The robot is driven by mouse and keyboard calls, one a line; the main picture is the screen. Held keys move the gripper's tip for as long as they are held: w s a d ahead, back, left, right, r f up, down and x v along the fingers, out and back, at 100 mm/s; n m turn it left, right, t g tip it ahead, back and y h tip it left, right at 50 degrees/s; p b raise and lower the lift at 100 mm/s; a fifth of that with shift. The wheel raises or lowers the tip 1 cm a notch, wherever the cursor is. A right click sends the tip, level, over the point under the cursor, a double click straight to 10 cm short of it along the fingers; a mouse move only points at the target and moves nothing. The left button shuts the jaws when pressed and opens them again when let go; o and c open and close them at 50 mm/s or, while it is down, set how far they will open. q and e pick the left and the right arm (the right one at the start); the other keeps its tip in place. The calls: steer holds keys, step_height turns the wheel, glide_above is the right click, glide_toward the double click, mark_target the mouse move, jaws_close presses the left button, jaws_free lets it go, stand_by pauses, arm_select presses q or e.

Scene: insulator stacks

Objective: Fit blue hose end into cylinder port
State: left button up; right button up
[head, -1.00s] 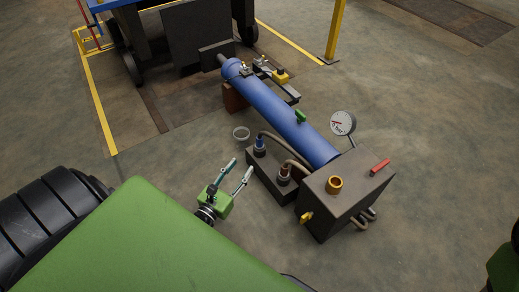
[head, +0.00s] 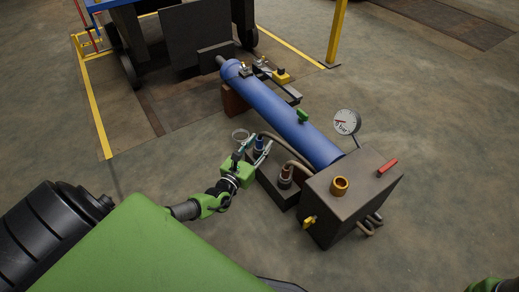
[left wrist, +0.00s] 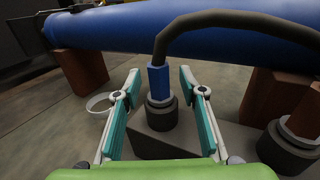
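The blue hose end (left wrist: 158,80) stands upright in a dark socket on a grey block (left wrist: 170,143), with its dark hose arching up to the right. It also shows in the head view (head: 259,142). My left gripper (left wrist: 162,88) is open, one finger on each side of the blue hose end and apart from it; it shows in the head view (head: 254,147) too. The blue cylinder (head: 280,115) lies behind on supports, with small fittings (head: 262,61) near its far end. Which fitting is the port I cannot tell. My right gripper is not in view.
A second hose end with a red-brown collar (head: 285,173) stands on the same block. A grey box (head: 352,195) with a gauge (head: 346,122) stands to the right. A pale ring (left wrist: 100,102) lies on the floor to the left.

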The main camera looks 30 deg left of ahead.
arm_select(q)
steer(key=shift+w, duration=0.2)
jaws_close()
steer(key=shift+r, duration=0.1)
